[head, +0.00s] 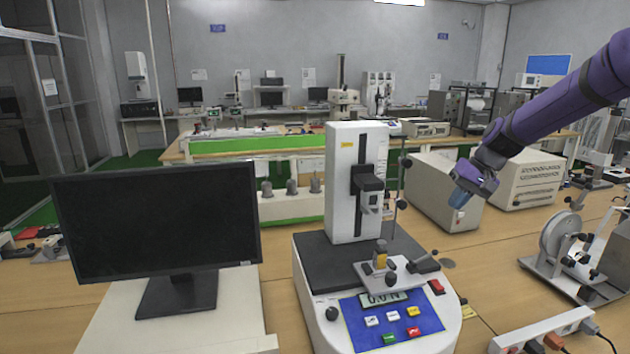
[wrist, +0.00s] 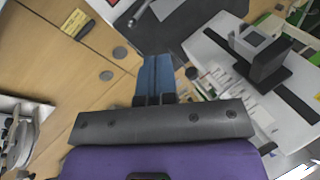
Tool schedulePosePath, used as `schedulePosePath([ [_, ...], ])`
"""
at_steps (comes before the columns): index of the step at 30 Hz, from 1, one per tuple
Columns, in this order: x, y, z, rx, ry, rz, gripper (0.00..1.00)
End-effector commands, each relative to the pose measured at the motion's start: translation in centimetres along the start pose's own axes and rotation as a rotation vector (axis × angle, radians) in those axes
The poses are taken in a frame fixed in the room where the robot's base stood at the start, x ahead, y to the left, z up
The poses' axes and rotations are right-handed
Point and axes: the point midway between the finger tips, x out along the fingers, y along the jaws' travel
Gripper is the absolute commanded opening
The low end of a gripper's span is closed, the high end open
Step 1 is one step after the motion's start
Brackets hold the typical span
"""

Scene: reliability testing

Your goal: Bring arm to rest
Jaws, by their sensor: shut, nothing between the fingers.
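My purple arm reaches in from the right in the head view. Its gripper (head: 461,197) hangs in the air above the wooden bench, right of the white test machine (head: 343,185). In the wrist view my gripper (wrist: 157,62) shows as two blue fingers pressed together, with nothing held. The machine's dark base plate (wrist: 215,35) and column lie beyond and to the right of the fingers. No contact between the gripper and any object is visible.
A black monitor (head: 160,222) stands at the left. Beige boxes (head: 430,185) stand behind the gripper. A reel device (head: 565,240) and a power strip (head: 545,330) lie at the right. Bare wooden bench (head: 490,258) shows below the gripper.

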Motion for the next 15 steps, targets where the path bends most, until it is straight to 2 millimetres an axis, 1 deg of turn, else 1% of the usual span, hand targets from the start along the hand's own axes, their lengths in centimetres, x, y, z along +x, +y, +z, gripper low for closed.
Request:
schedulePosePath([
  [1,-0.6,-1.2,1.2,-0.021,0.001,0.037,0.0],
  [3,-1.4,-2.4,2.8,-0.042,0.004,0.086,0.0],
  [9,-3.8,-5.3,7.8,-0.095,0.026,0.208,0.0],
  [11,-4.6,-6.0,9.3,-0.108,0.037,0.241,0.0],
  [15,-6.4,-7.5,13.1,-0.137,0.067,0.305,0.0],
])
